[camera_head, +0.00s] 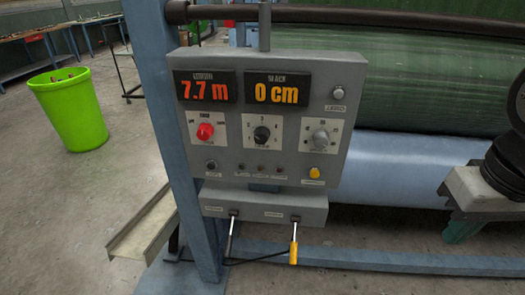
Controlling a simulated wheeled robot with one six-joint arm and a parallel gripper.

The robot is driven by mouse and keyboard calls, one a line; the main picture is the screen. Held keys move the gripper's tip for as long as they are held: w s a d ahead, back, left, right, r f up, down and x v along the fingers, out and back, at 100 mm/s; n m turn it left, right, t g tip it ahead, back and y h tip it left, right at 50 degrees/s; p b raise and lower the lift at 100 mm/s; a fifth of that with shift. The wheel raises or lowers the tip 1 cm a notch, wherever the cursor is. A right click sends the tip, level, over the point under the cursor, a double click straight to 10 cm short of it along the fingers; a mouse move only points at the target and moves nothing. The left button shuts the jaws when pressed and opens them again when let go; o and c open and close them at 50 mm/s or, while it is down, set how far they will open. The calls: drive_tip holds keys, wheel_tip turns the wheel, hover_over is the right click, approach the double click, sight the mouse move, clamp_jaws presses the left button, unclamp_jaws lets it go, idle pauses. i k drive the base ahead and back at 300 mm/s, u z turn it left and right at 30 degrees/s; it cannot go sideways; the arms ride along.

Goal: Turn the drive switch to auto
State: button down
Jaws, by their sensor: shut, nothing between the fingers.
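A grey control panel (262,122) stands upright on a blue post. It carries a red knob (205,131), a black knob (262,134) and a grey knob (320,138), each on a pale plate. The lettering is too small to read, so I cannot tell which knob is the drive switch or which setting is auto. The displays above read 7.7 m (205,90) and 0 cm (276,92).
Below the panel, a grey box (265,208) has two hanging levers, one yellow-tipped (293,252). A green roll (400,80) and a pale blue roller (400,170) lie behind. A green bin (70,110) stands left.

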sight(206, 130)
drive_tip(key=z, duration=2.3)
drive_tip(key=k, duration=1.05)
drive_tip(key=u, duration=1.65)
drive_tip(key=i, duration=0.5)
drive_tip(key=u, duration=0.05)
